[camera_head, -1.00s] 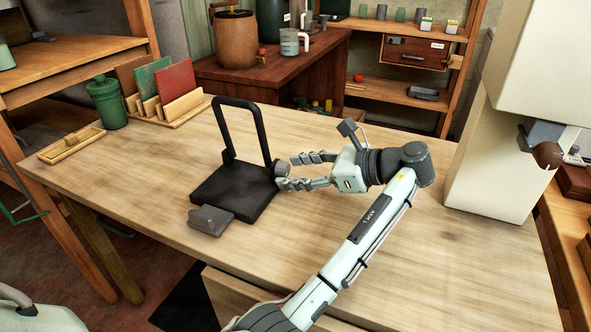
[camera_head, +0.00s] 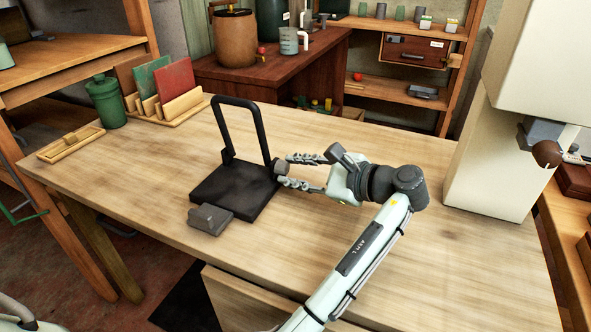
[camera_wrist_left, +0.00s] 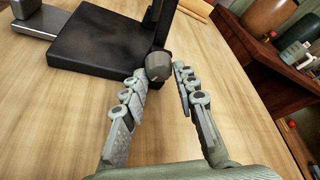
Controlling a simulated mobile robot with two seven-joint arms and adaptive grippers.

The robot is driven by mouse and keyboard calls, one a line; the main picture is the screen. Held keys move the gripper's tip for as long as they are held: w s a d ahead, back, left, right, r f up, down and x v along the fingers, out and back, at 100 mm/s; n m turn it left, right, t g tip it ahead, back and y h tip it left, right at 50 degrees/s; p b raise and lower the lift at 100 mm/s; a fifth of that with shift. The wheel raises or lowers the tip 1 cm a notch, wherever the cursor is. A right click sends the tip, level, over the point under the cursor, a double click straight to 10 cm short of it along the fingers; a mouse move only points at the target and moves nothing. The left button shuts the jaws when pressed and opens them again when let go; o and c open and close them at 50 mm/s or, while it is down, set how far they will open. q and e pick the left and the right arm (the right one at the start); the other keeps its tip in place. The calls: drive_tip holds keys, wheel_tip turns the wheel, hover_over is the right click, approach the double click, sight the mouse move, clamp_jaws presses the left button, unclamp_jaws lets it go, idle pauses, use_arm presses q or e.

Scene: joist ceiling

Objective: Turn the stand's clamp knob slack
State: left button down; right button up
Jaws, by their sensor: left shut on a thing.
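The black stand (camera_head: 236,190) has a flat square base and an upright loop frame, and sits on the wooden table. Its dark clamp knob (camera_head: 281,167) is at the right side of the base, near the foot of the frame. The knob also shows in the left wrist view (camera_wrist_left: 159,66), between the fingertips. My left gripper (camera_head: 287,169) reaches in from the right and is shut on the knob, one finger on each side. In the left wrist view the gripper (camera_wrist_left: 161,76) partly hides the knob's sides. My right gripper is not in view.
A small grey block (camera_head: 210,219) lies against the stand's front edge. A green canister (camera_head: 106,102), a rack of coloured boards (camera_head: 172,82) and a shallow wooden tray (camera_head: 71,144) stand at the table's far left. A white cabinet (camera_head: 490,165) rises at the right. The table front is clear.

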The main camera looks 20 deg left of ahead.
use_arm(q)
drive_tip(key=c, duration=1.2)
unclamp_jaws()
drive_tip(key=v, duration=1.2)
drive_tip(key=shift+a, duration=0.1)
